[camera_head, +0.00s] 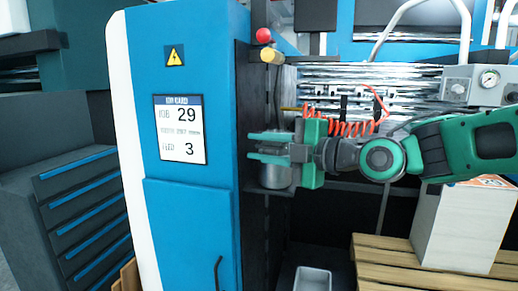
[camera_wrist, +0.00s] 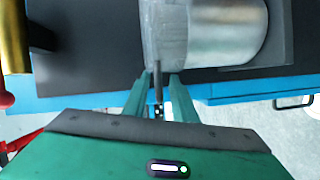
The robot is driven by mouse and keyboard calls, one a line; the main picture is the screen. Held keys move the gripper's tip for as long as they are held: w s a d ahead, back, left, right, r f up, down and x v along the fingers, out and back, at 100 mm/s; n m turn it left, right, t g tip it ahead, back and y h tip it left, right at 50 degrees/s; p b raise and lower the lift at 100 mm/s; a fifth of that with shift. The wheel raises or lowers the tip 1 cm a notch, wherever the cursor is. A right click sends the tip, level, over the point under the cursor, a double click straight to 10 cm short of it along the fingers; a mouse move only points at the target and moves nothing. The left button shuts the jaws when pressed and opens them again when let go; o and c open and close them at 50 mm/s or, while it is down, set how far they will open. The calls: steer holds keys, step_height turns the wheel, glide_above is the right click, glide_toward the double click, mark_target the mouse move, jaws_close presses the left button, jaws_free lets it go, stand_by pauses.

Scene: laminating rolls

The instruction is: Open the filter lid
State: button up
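The filter is a grey metal cylinder on the dark side of the blue cabinet. Its lower end (camera_head: 275,177) shows beneath my gripper (camera_head: 254,146) in the head view. In the wrist view the shiny filter body (camera_wrist: 215,35) lies just beyond the fingers. A thin dark handle (camera_wrist: 157,82) sticks out from the lighter band at its end, the likely lid (camera_wrist: 163,35). My gripper (camera_wrist: 161,78) has its fingers apart, one on each side of this handle. A gap shows at the right finger; contact at the left finger is unclear. The lid looks closed against the body.
The blue cabinet (camera_head: 195,60) with a job card (camera_head: 180,129) stands left of my gripper. A yellow knob (camera_head: 271,56) and a red ball (camera_head: 263,36) project above it. A coiled red hose (camera_head: 350,128) hangs behind my wrist. A white box (camera_head: 462,228) stands on a pallet at right.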

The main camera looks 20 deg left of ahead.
steer(key=shift+w+a, duration=0.2)
steer(key=shift+a, duration=0.35)
jaws_close()
steer(key=shift+f, duration=0.15)
